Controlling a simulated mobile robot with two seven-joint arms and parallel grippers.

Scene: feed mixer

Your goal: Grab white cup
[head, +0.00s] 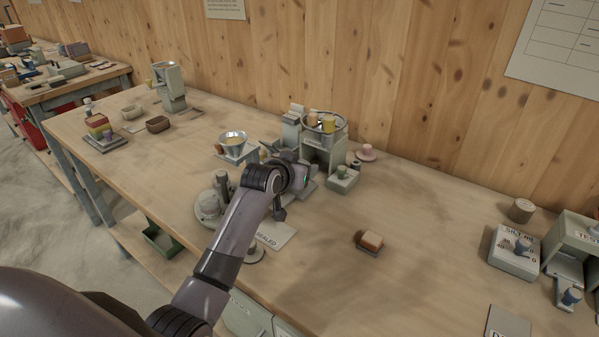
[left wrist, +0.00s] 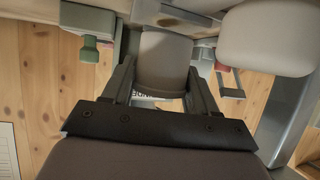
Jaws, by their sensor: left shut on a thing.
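In the left wrist view, my left gripper (left wrist: 160,70) is shut on a pale, rounded cup (left wrist: 165,52), with one dark finger on each side of it. The cup looks greyish white in the shade, and its far end is cut off by hardware near the top edge. In the head view, my left arm reaches in from the lower left, and its wrist is among the mixer parts in the middle of the bench. The fingers and the cup are mostly hidden there behind the wrist. My right gripper is not in view.
A wooden wall closes the back.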

